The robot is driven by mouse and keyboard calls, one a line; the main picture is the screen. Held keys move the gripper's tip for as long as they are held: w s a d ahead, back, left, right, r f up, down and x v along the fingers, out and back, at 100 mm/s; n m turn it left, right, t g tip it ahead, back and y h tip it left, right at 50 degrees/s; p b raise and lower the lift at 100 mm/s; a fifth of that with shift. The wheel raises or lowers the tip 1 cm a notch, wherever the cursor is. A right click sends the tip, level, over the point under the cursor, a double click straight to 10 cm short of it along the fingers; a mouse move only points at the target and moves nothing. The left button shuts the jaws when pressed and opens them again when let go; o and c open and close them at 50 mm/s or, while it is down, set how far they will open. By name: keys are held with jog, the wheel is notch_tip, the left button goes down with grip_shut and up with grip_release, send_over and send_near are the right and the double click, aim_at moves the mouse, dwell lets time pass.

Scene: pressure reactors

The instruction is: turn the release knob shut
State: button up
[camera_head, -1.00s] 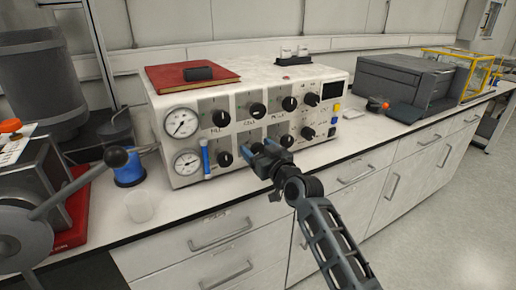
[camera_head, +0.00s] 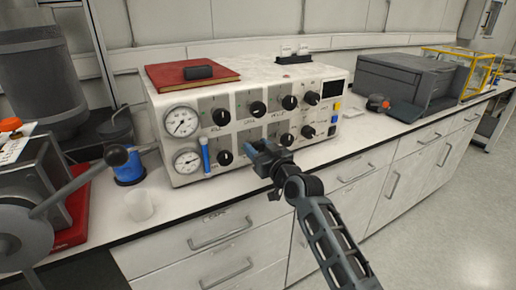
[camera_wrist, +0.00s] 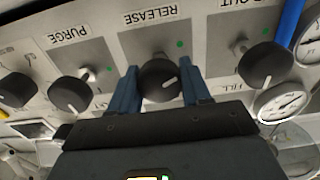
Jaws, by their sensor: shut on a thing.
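The release knob (camera_wrist: 158,80) is a round black knob with a white pointer line, under the label RELEASE in the wrist view. My gripper (camera_wrist: 160,88) has its two blue fingers on either side of the knob and is shut on it. The pointer line points to the right and slightly up in the wrist view. A green dot shows on the panel near the label. In the head view my gripper (camera_head: 258,150) is at the lower row of knobs on the white control box (camera_head: 260,78), and hides the release knob there.
Two gauges (camera_head: 181,122) and a blue tube (camera_head: 205,155) are on the box's left side. A red book (camera_head: 192,76) lies on top. A cup (camera_head: 139,205) stands on the counter.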

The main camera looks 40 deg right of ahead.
jog(key=m+p, duration=0.1)
jog(key=m, duration=0.5)
jog(key=m+p, duration=0.1)
jog(key=m, duration=0.4)
jog(key=shift+d+r+p, duration=0.1)
jog(key=shift+p, duration=0.25)
jog(key=m+p, duration=0.2)
jog(key=m, duration=0.6)
jog(key=m+p, duration=0.1)
jog(key=m, duration=0.1)
jog(key=m+p, duration=0.1)
jog(key=m, duration=0.1)
jog(key=shift+s+d+f, duration=0.1)
jog(key=shift+f, duration=0.15)
jog(key=shift+m, duration=0.3)
jog(key=o, duration=1)
jog(key=shift+o, duration=0.2)
